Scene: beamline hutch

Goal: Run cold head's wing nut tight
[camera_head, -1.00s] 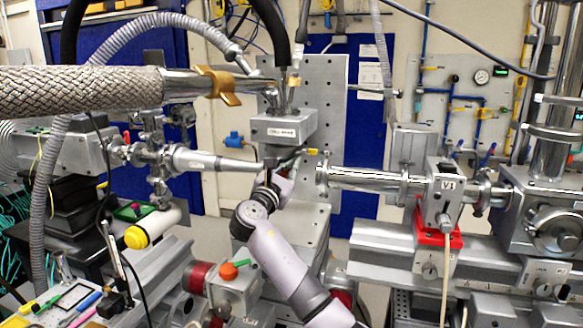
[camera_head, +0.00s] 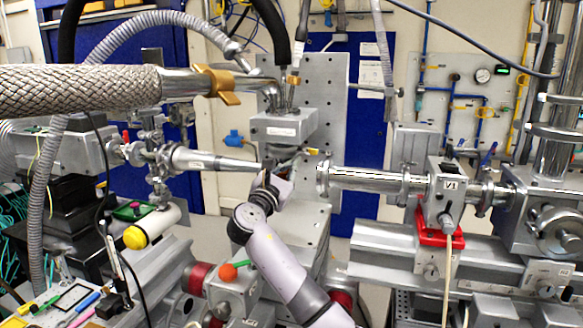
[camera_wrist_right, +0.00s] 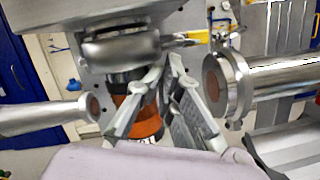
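The cold head (camera_head: 283,128) is a grey metal block with hoses on top, at the centre of the head view. In the right wrist view its round flange clamp (camera_wrist_right: 120,48) hangs below it. A thin metal screw runs right from the clamp to a small yellow wing nut (camera_wrist_right: 195,38), which also shows in the head view (camera_head: 312,151). My right gripper (camera_wrist_right: 168,68) is just below the clamp, with its fingertips left of and lower than the nut. The fingers converge towards their tips; I cannot tell whether they touch. My left gripper is not in view.
A tapered metal tube (camera_head: 205,162) points in from the left and a flanged beam pipe (camera_head: 375,180) from the right, close to my right gripper. A braided hose with a brass clamp (camera_head: 218,84) crosses the upper left. An orange cylinder (camera_wrist_right: 140,118) is behind the fingers.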

